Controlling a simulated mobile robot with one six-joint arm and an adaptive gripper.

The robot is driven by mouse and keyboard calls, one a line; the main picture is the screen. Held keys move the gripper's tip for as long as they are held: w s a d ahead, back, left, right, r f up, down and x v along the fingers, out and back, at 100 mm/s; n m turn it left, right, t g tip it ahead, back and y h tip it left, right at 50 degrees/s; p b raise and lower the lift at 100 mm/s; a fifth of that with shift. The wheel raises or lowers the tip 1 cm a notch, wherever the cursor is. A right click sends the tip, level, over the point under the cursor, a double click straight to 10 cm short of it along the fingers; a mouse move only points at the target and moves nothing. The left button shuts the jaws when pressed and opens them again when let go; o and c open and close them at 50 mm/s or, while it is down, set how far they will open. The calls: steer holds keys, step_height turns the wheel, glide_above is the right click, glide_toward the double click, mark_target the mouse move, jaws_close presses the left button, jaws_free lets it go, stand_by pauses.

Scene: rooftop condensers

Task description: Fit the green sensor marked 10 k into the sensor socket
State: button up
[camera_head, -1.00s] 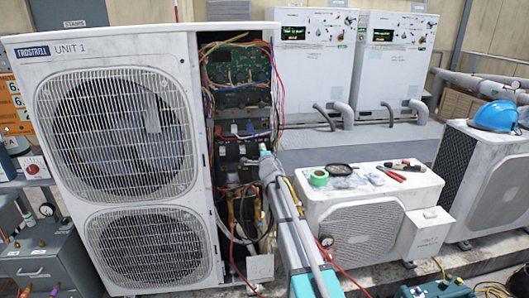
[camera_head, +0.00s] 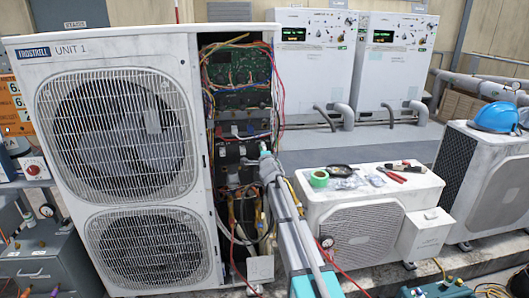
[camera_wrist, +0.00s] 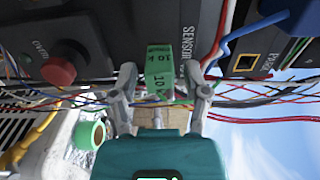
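The green sensor (camera_wrist: 159,73) marked 10 k stands between my fingers in the wrist view, against the dark panel (camera_wrist: 150,22) beside the SENSOR label (camera_wrist: 187,46). Its far end meets the panel there; the socket opening is hidden, so I cannot tell how deep it sits. My gripper (camera_wrist: 165,88) is open around the sensor, with a visible gap between each finger and its sides. In the head view my gripper (camera_head: 265,152) is at the open wiring bay of Unit 1 (camera_head: 150,42), and the sensor is too small to make out.
A red knob (camera_wrist: 57,70) and a port (camera_wrist: 243,64) flank the sensor in the wrist view. Loose coloured wires (camera_wrist: 70,98) cross close to my fingers. The low condenser (camera_head: 330,205) stands right of my arm, with green tape (camera_head: 319,179) and tools on top.

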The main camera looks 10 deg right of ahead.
steer(key=shift+s, duration=0.1)
stand_by(0.3)
steer(key=s, duration=1.2)
steer(key=shift+d+f, duration=0.1)
steer(key=s+d+f+n+g+h+p, duration=0.1)
steer(key=s+d+f+n+g, duration=0.1)
steer(key=s+f+n+g, duration=0.45)
steer(key=s+d+f+n+g+h+p, duration=0.1)
steer(key=s+f+n+g+p, duration=0.2)
steer(key=s, duration=0.7)
steer(key=s+a+f+n+g+y, duration=0.1)
steer(key=s+n+g, duration=0.3)
steer(key=s, duration=0.6)
steer(key=s+a+f+n+g+y, duration=0.1)
steer(key=s+f+n+g, duration=0.2)
steer(key=s, duration=0.7)
steer(key=shift+s+a+n+g+p, duration=0.25)
steer(key=shift+a+n+g+p, duration=0.1)
steer(key=shift+n+g, duration=0.4)
